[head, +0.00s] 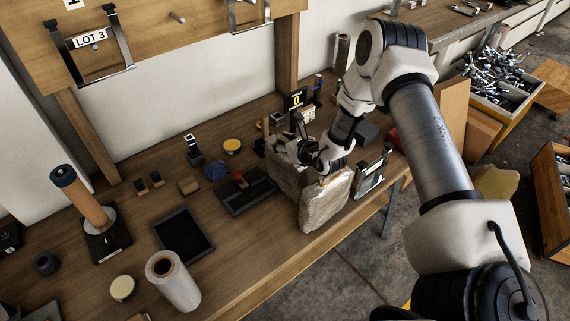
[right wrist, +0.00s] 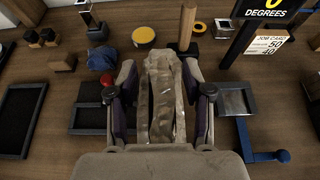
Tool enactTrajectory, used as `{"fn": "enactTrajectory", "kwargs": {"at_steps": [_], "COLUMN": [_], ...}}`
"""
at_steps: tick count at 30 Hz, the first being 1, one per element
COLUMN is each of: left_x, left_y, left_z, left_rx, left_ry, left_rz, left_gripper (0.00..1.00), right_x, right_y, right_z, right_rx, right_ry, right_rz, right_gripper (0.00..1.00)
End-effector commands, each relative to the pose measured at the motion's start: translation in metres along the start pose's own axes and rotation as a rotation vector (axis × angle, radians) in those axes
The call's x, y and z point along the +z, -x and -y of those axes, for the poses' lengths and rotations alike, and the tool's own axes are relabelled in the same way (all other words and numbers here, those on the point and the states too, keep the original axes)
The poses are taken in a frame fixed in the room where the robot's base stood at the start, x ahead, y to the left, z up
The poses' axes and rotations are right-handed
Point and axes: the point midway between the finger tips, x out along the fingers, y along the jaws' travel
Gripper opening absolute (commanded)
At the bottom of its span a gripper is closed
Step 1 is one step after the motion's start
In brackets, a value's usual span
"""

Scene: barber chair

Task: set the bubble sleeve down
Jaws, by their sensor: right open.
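The bubble sleeve looks like the crumpled, grey-brown pouch (head: 325,203) standing upright at the table's front edge in the head view. Beside it at the back left is a brown, box-like holder (head: 286,177), partly hidden by my gripper. My right gripper (head: 300,148) is over these two. In the right wrist view my right gripper (right wrist: 162,88) is open, its fingers on either side of crumpled grey-brown wrap (right wrist: 160,110). A pale flat surface (right wrist: 160,165) fills the bottom of that view. I cannot tell whether the fingers touch the wrap. My left gripper is out of view.
A metal-framed stand (head: 371,172) is close right of the pouch. The table edge is just in front.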

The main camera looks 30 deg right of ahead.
Motion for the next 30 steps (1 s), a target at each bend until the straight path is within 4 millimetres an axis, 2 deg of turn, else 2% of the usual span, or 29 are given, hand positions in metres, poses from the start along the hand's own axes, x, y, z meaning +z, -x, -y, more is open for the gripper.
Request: {"fn": "enactTrajectory", "kwargs": {"at_steps": [1, 2, 3, 5, 6, 20, 24, 30], "left_x": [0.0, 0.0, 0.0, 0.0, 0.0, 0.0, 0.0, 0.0], "left_y": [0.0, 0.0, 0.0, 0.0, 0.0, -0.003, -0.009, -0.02], "left_z": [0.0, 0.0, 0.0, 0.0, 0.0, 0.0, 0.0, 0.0], "left_rx": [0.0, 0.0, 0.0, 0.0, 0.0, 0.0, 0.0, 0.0], "left_ry": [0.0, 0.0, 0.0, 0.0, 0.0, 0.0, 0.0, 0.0], "left_rz": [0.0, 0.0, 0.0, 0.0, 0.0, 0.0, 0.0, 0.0], "left_gripper": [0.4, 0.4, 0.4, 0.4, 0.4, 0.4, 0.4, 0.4], "right_x": [0.0, 0.0, 0.0, 0.0, 0.0, 0.006, 0.024, 0.069], "right_y": [0.0, 0.0, 0.0, 0.0, 0.0, 0.003, 0.01, 0.028], "right_z": [0.0, 0.0, 0.0, 0.0, 0.0, 0.0, 0.0, 0.0], "right_rx": [0.0, 0.0, 0.0, 0.0, 0.0, -0.001, -0.001, 0.0], "right_ry": [0.0, 0.0, 0.0, 0.0, 0.0, 0.001, -0.002, -0.001], "right_rz": [0.0, 0.0, 0.0, 0.0, 0.0, 0.001, 0.004, 0.006], "right_gripper": [0.5, 0.43, 0.29, 0.07, 0.0, 0.0, 0.0, 0.0]}}
